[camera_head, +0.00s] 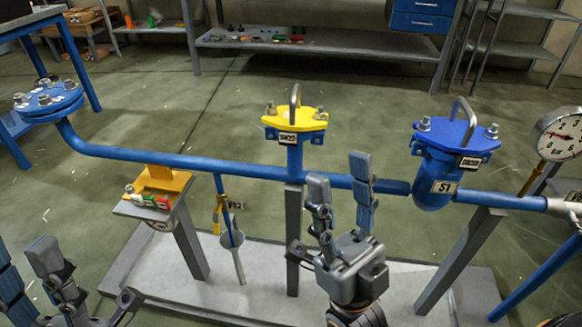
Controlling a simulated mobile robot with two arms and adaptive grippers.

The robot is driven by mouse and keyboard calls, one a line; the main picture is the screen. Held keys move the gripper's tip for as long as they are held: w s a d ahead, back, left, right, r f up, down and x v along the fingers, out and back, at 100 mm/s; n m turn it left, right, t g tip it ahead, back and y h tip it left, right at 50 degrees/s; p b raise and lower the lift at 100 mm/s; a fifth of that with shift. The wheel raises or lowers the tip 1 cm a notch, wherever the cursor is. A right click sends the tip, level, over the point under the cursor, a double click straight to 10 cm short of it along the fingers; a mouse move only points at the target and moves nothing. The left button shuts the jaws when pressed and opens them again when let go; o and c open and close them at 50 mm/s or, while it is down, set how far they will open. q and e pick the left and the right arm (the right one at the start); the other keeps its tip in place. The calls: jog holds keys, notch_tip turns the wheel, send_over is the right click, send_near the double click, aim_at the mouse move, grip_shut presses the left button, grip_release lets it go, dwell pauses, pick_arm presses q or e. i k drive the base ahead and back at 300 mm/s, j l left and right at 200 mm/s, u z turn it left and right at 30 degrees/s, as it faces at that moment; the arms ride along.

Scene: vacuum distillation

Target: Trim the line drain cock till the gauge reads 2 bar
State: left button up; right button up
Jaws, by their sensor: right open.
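The pressure gauge (561,134) is at the right edge, its round white dial partly cut off. Its needle lies toward the left of the dial, but I cannot read an exact value. A blue pipe line (180,160) runs across the view. I cannot identify the drain cock for certain; a thin blue and yellow fitting (221,198) with a tag hangs under the line left of centre. My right gripper (340,178) is open and empty, fingers up, in front of the line near the middle. My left gripper (28,268) is open at the lower left, partly cut off.
A blue flange (48,103) is at the left. A yellow bracket (160,181) carries small coloured parts. Grey posts rise from a pale base plate (265,262). Shelves (320,43) stand behind.

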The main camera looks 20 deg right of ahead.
aim_at(216, 224)
jog(key=z, duration=1.6)
jog(key=l+u, duration=0.35)
jog(key=k+l+u, duration=0.1)
jog(key=u, duration=0.3)
jog(key=l, duration=0.15)
